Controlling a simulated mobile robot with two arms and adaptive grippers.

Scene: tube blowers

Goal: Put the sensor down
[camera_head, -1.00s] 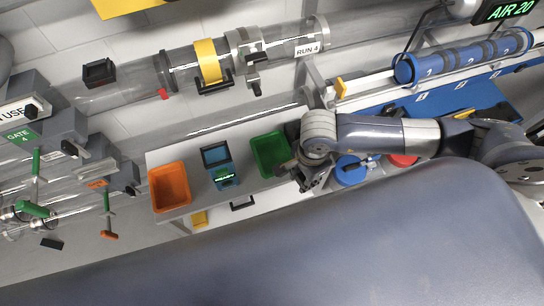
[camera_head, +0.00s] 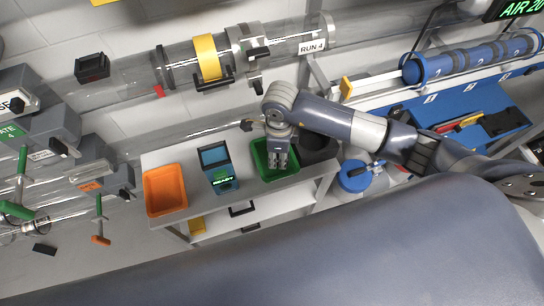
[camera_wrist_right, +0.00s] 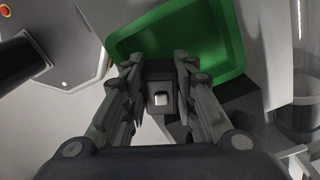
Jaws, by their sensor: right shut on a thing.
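My right gripper (camera_head: 279,163) is over the green tray (camera_head: 258,150) on the grey table. The right wrist view shows its two fingers (camera_wrist_right: 160,90) shut on a small dark block with a pale square on it, which seems to be the sensor (camera_wrist_right: 161,84). The green tray (camera_wrist_right: 222,50) spreads beyond and below the fingers in that view. I cannot tell whether the sensor touches the tray floor. In the head view the gripper hides the sensor. My left gripper is not in view.
A blue reader with a lit screen (camera_head: 217,170) stands on the table left of the green tray. An orange tray (camera_head: 165,190) is further left. A clear tube (camera_head: 130,77) runs above.

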